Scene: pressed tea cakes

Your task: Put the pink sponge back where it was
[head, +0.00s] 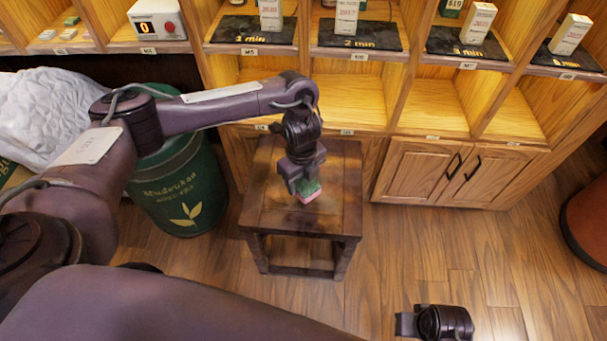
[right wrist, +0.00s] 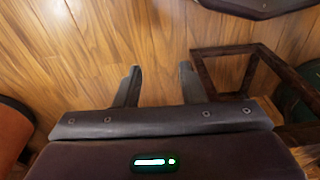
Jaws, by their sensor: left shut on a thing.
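My right gripper (right wrist: 158,80) is open and empty over the wooden floor in the right wrist view. In the head view only a part of my right arm's end shows at the bottom right.
A green barrel (head: 180,190) stands left of the stool, with a white wrapped bundle (head: 45,110) beyond it. Shelves with black mats (head: 365,38) and boxes stand behind. A closed wooden cabinet (head: 420,170) is to the right. The floor right of the stool is clear.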

